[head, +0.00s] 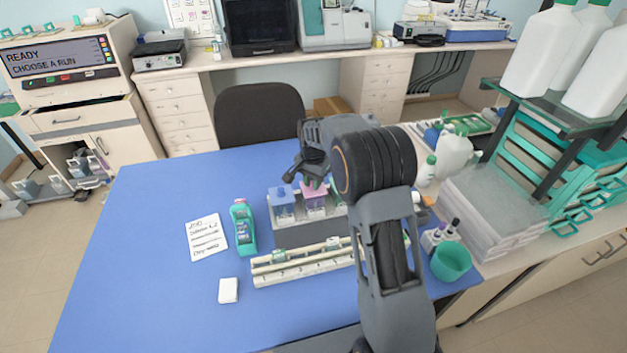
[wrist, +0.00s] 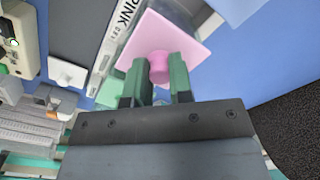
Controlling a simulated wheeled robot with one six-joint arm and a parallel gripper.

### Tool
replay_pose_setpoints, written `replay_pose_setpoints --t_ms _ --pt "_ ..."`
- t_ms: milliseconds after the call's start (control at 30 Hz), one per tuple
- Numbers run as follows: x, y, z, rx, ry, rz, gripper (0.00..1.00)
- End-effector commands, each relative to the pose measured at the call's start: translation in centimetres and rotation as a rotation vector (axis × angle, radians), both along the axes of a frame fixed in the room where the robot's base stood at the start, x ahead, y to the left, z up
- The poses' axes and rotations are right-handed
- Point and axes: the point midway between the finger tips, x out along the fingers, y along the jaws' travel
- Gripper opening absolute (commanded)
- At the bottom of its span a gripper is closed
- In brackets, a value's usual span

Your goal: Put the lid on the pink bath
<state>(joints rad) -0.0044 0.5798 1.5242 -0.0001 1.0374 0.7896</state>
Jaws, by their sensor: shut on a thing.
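The pink lid (wrist: 178,32) is a flat square plate with a round knob, held by the knob between the green fingers of my gripper (wrist: 160,80). In the head view my gripper (head: 313,182) is over the pink bath (head: 316,202), which stands in a grey tray beside a blue bath (head: 282,205). In the wrist view a label reading PINK (wrist: 122,18) shows beside the lid. The lid covers most of what lies under it, so I cannot tell whether it touches the bath's rim.
A cream rack (head: 305,264) lies in front of the tray. A green-and-white device (head: 243,228), a written note (head: 208,238) and a white block (head: 229,290) lie to the left. A green cup (head: 451,262) stands at the right. The left of the blue table is clear.

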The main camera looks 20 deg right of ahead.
Motion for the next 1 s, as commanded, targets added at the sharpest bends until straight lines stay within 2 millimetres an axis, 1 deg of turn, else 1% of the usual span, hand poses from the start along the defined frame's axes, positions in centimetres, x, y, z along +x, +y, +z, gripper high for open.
replay_pose_setpoints --t_ms 567,967,1000 --pt "0.01 -0.02 -0.02 0.000 0.000 0.000 0.00" --pt "0.00 -0.01 -0.46 0.000 0.000 0.000 0.00" --pt "0.01 -0.02 -0.44 0.000 0.000 0.000 0.22"
